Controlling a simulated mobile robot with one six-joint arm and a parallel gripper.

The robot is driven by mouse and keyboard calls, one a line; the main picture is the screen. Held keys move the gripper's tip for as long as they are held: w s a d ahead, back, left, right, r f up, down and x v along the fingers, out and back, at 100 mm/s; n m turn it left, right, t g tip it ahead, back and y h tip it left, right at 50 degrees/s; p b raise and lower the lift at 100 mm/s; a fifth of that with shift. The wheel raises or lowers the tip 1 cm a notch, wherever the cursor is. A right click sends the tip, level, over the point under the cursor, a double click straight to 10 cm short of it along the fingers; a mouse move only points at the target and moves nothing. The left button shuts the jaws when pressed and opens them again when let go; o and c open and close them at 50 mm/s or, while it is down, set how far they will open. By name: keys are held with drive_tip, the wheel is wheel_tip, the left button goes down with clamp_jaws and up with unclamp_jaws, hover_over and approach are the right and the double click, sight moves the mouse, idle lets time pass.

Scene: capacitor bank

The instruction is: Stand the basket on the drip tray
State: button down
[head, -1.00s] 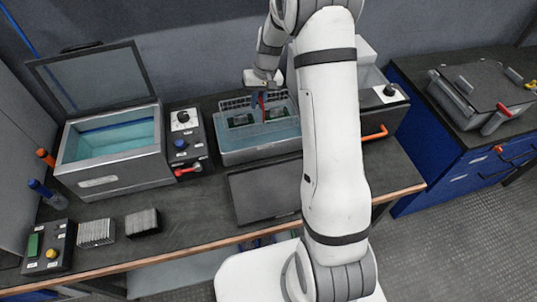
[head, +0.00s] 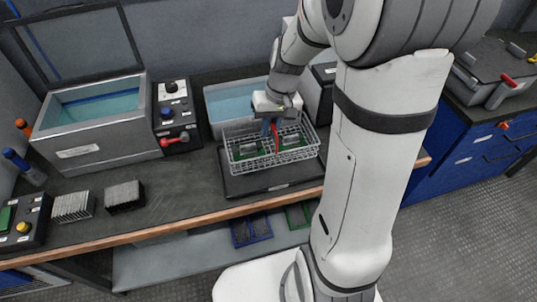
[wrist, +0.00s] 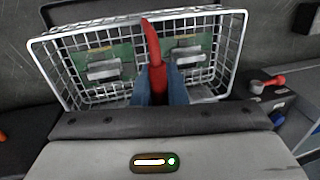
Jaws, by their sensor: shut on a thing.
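The wire basket (head: 238,166) is over the dark drip tray (head: 270,187) on the bench, in front of the rinse bath. It holds green circuit boards (head: 290,141). My gripper (head: 272,134) is shut on the basket's red handle (wrist: 153,45), which rises between the blue fingers in the wrist view. The basket (wrist: 235,45) looks level there. I cannot tell whether its bottom touches the tray or hangs slightly above it.
A water bath (head: 228,104) stands just behind the tray. Another tank with an open lid (head: 98,127) is at left, with a control box (head: 175,112) and red lever beside it. Dark finned blocks (head: 124,196) lie at front left. The bench's front edge is close to the tray.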

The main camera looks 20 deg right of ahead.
sight(268, 152)
drive_tip(key=shift+f, duration=3.3)
drive_tip(key=shift+f+b, duration=0.1)
drive_tip(key=shift+b, duration=0.25)
drive_tip(key=shift+f, duration=0.15)
drive_tip(key=c, duration=1.5)
unclamp_jaws()
drive_tip(key=shift+o, duration=0.2)
wheel_tip(268, 152, up, 12)
drive_tip(key=d+p, duration=0.1)
drive_tip(key=d, duration=0.1)
drive_tip(key=s+a+r+t+h, duration=0.2)
drive_tip(key=s+r, duration=0.2)
drive_tip(key=s, duration=0.9)
drive_tip(key=shift+s+a, duration=0.15)
drive_tip(key=shift+s, duration=0.2)
